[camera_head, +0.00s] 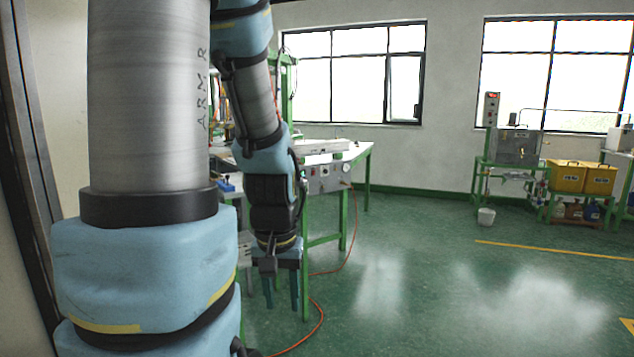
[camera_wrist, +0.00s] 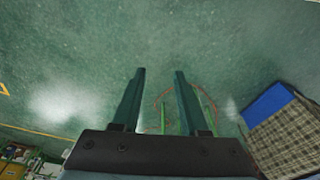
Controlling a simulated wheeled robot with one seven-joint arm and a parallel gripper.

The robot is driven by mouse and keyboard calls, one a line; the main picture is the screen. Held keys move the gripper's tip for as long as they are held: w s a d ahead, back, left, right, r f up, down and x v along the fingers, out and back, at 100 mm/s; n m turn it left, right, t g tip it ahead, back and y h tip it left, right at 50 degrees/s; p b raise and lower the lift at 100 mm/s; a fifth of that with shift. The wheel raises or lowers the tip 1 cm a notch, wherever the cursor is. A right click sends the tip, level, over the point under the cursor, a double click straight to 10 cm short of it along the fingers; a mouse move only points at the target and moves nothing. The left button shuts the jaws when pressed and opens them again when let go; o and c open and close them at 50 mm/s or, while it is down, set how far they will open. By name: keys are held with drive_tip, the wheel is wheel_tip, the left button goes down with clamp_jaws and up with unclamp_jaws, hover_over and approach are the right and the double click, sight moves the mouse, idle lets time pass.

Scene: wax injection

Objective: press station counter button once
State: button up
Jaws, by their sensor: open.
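A grey control panel (camera_head: 330,178) with small round dials or knobs is on the front of the green-framed workstation, right of my arm in the head view. I cannot tell which part of it, if any, is the counter button. My gripper (camera_head: 282,303) hangs fingers down in front of the workstation, lower and nearer than the panel, and touches nothing visible. In the wrist view my gripper (camera_wrist: 160,72) shows two parallel fingers apart with nothing between them. My arm hides the left part of the workstation.
A red hose (camera_head: 322,312) lies on the floor by the workstation legs. Yellow bins (camera_head: 567,177), a grey tank (camera_head: 516,147) and a white bucket (camera_head: 486,216) stand at the far right. The green floor (camera_head: 420,285) between is clear. A plaid-and-blue object (camera_wrist: 285,125) shows in the wrist view.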

clamp_jaws()
idle(1.4)
